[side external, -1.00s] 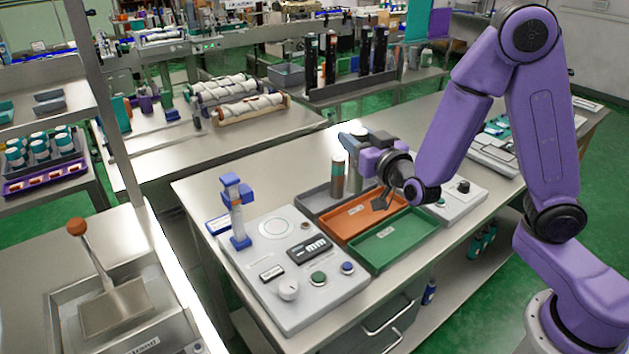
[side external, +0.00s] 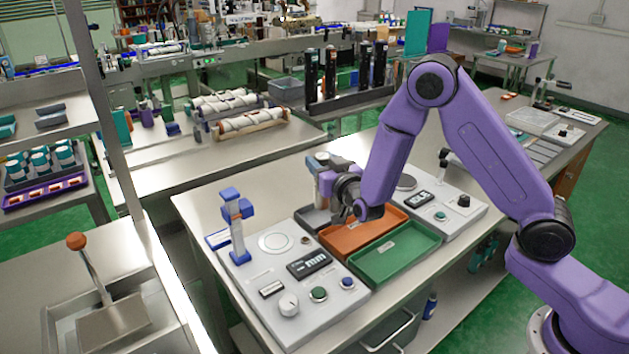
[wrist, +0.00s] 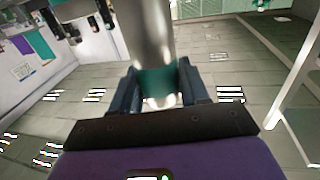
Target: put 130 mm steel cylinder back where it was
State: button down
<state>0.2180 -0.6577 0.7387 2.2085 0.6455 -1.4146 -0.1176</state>
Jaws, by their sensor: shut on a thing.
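The steel cylinder (wrist: 152,35) stands out from between my fingers in the wrist view, bare metal with a teal band low down. My gripper (wrist: 157,88) is shut on it around the teal band. In the side view my gripper (side external: 324,184) is over the grey tray (side external: 308,218), at the back left of the orange tray (side external: 345,240). A slim banded cylinder shows at the fingers there; my wrist hides part of it. I cannot tell whether its lower end touches the tray.
A green tray (side external: 395,255) lies in front of the orange one. A control panel (side external: 290,315) with a blue-clamped upright stand (side external: 236,228) is at the left. A second panel (side external: 450,205) is at the right. Bare bench top shows behind the stand.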

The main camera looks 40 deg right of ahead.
notch_tip(320, 180, down, 6)
jog(key=w, duration=0.2)
jog(key=shift+w+a, duration=0.15)
jog(key=shift+w, duration=0.2)
jog(key=shift+f, duration=0.25)
jog(key=c, duration=0.6)
grip_release()
jog(key=shift+o, duration=0.2)
jog(key=s+a, duration=0.2)
jog(key=s, duration=1)
jog(key=shift+a, duration=0.2)
jog(key=shift+w+r, duration=0.1)
